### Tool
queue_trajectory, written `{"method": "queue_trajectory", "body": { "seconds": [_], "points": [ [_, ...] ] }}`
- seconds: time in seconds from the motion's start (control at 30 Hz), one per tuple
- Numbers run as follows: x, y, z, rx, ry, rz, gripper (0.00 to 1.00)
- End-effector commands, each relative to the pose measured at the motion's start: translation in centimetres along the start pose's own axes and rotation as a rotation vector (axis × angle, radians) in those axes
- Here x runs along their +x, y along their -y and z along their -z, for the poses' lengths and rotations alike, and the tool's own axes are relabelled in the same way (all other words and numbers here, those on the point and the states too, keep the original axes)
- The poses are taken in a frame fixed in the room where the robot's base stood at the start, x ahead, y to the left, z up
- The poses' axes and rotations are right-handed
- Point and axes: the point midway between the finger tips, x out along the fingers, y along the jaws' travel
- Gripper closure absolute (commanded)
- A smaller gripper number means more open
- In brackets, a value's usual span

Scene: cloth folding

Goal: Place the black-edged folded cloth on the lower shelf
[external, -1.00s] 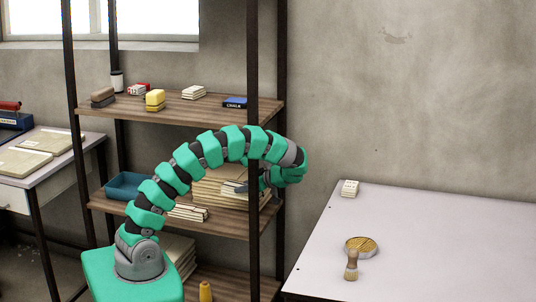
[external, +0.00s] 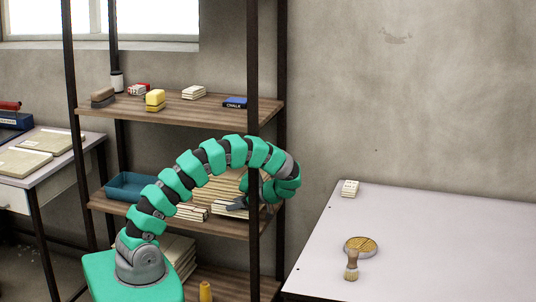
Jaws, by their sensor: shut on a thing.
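My gripper (external: 238,205) is low over the middle board (external: 225,228) of the rack, near its right end and behind the dark upright. It is shut on a small pale folded cloth (external: 226,212) with dark lines along its edge. The cloth is at or just above the board; I cannot tell whether it touches. Another small pale folded stack (external: 190,212) lies to its left on the same board. My fingers and wrist partly hide the held cloth.
A larger pale stack (external: 222,186) stands behind my gripper, and a teal tray (external: 126,186) is at the left. The upper board (external: 205,112) holds a yellow block and other small items. A pale table (external: 430,240) stands at the right.

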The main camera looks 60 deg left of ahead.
Motion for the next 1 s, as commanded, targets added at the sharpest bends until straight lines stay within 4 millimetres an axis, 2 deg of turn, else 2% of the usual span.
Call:
{"method": "queue_trajectory", "body": {
  "seconds": [0.1,0.2,0.57,0.6,0.67,1.0],
  "points": [
    [0.9,0.0,-1.8,0.002,-0.002,0.001,0.8],
    [1.3,0.0,-2.7,0.003,-0.002,0.0,0.8],
    [1.4,0.0,-2.9,0.001,-0.001,-0.001,0.8],
    [1.4,0.0,-2.9,0.001,-0.001,-0.001,0.39],
    [1.4,0.0,-2.8,0.001,-0.001,-0.001,0.26],
    [1.3,0.0,-2.7,0.001,-0.001,-0.001,0.26]
  ]
}}
